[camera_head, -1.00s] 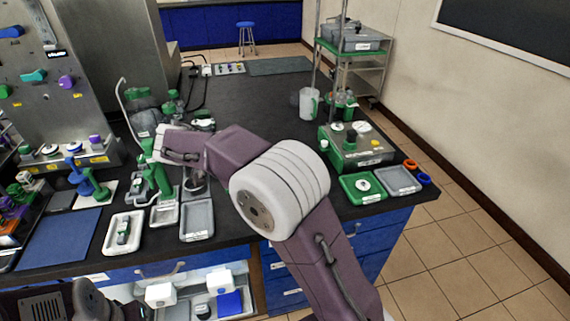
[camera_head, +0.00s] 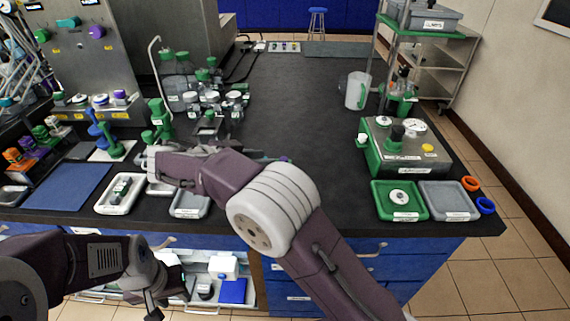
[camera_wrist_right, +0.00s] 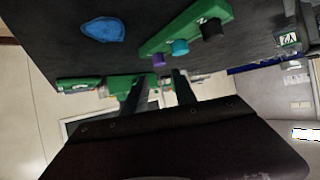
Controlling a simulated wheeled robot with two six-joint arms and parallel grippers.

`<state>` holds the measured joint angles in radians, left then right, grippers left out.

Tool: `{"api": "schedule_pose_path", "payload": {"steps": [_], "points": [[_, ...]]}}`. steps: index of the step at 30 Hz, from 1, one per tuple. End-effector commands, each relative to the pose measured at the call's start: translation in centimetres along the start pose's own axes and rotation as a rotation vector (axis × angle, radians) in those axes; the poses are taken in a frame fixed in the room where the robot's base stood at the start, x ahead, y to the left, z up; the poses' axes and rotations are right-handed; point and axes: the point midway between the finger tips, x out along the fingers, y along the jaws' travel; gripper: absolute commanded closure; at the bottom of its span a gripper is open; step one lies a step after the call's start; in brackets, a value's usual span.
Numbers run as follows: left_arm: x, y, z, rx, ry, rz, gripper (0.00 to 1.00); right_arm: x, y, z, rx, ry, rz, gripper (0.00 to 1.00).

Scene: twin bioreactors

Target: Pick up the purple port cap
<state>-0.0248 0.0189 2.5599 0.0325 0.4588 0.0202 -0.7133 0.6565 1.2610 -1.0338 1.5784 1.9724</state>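In the right wrist view a small purple cap (camera_wrist_right: 158,60) sits at the end of a green holder (camera_wrist_right: 190,30), beside a teal cap (camera_wrist_right: 180,47) and a black cap (camera_wrist_right: 212,29). My right gripper (camera_wrist_right: 163,76) is open, its two dark fingers apart and nothing between them. The purple cap appears just beyond the fingertips; the exact gap is unclear.
Bottles (camera_head: 235,105) stand behind my right arm. A green tray (camera_head: 383,208) and grey tray (camera_head: 447,210) lie at right. The middle bench (camera_head: 300,100) is clear.

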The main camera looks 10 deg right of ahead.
Motion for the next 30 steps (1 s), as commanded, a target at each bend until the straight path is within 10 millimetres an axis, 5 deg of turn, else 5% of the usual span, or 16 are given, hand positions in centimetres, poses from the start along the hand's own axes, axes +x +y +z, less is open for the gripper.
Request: {"api": "schedule_pose_path", "payload": {"steps": [15, 23, 27, 30], "points": [[1.4, 0.0, 0.1, 0.0, 0.0, 0.0, 0.64, 7.2, 0.2, 0.3, 0.0, -0.001, 0.003, 0.67], [1.4, 0.0, 0.1, 0.0, 0.0, 0.0, 0.64, 7.8, 0.1, 0.2, 0.0, -0.001, 0.0, 0.67], [1.4, 0.0, 0.1, 0.0, 0.0, 0.0, 0.64, 7.8, 0.1, 0.2, 0.0, -0.001, 0.0, 0.98], [1.4, 0.0, 0.1, 0.0, 0.0, 0.0, 0.64, 7.8, 0.1, 0.2, 0.0, -0.001, 0.0, 1.0]]}}
